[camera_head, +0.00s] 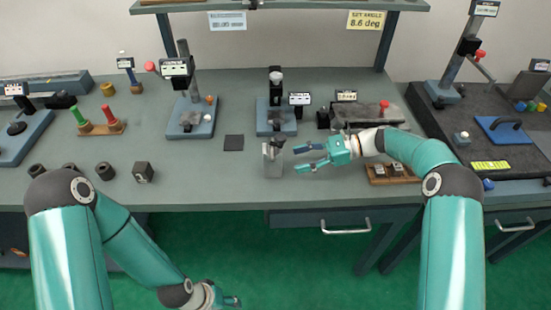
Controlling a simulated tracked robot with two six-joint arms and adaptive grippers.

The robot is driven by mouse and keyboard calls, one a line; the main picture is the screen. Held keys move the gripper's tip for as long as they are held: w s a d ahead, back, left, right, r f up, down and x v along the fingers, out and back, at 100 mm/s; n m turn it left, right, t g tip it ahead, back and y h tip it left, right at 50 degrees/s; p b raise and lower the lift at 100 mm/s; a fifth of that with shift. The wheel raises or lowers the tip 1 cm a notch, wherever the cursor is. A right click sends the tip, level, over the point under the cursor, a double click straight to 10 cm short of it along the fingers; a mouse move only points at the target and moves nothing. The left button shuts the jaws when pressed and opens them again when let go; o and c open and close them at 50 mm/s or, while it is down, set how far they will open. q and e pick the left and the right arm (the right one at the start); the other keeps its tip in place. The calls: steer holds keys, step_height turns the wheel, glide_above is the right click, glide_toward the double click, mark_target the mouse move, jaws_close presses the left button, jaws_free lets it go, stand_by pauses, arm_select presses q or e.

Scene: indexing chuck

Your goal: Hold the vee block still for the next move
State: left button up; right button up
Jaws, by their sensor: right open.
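A small grey metal block (272,163) stands near the front edge of the bench and looks like the vee block, with darker upright parts at its top. My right gripper (303,158) is just to its right, with its two fingers spread and pointing left toward it. A gap shows between the fingertips and the block, and nothing is between the fingers. My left gripper (232,301) hangs low in front of the bench, over the green floor at the bottom edge. Its fingers are too small and cut off to read.
A dark square pad (234,142) lies left of the block. A dark cube (143,172) and several dark round pieces (105,171) stand further left. A wooden tray (392,176) lies under my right forearm. A blue-based fixture (275,118) stands behind the block.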

mark_target(277, 165)
steer(key=b+x, duration=0.1)
steer(key=x, duration=0.6)
steer(key=shift+a, duration=0.2)
jaws_close()
stand_by(0.4)
steer(key=shift+s+f, duration=0.1)
steer(key=shift+f, duration=0.15)
stand_by(0.9)
